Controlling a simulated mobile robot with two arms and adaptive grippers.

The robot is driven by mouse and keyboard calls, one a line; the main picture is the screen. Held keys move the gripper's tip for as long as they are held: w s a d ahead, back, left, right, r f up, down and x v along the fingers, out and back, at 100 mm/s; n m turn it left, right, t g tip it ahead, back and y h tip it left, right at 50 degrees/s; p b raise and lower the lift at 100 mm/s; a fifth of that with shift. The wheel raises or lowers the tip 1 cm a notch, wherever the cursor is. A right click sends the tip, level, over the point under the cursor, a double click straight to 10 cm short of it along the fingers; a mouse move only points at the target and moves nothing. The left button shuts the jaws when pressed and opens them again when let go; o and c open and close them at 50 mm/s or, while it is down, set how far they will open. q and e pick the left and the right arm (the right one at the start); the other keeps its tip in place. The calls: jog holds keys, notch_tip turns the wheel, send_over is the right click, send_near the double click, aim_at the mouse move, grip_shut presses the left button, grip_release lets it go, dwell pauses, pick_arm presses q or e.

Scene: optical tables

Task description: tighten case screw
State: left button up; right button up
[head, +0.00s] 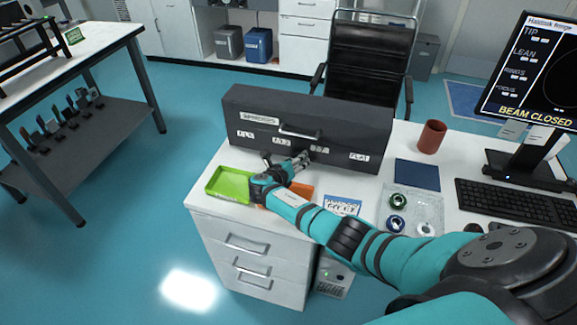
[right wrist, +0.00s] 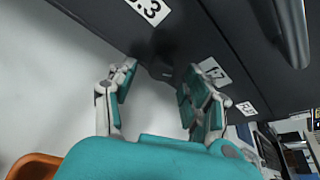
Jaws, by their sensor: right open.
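The dark grey case (head: 250,104) stands on the white desk, with a handle and a row of white labels on its front. My right gripper (head: 288,159) is in front of that face, low down and left of centre. In the right wrist view the gripper (right wrist: 158,82) has its two fingers apart, with the case face (right wrist: 200,35) just beyond them. A small dark protrusion (right wrist: 160,71) on the case shows between the fingertips; it is too dark to tell if it is the screw. I cannot tell whether either finger touches the case. My left gripper is not in view.
A green tray (head: 229,185) and an orange item (head: 301,189) lie near my right gripper. A blue-and-white card (head: 342,205), a clear tray (head: 412,206), a dark blue pad (head: 417,175), a red-brown cup (head: 432,137), a keyboard (head: 512,203) and a monitor (head: 530,75) are further right.

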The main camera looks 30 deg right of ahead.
jog(key=v, duration=1.1)
jog(key=shift+s+a+r, duration=0.1)
jog(key=shift+a, duration=0.15)
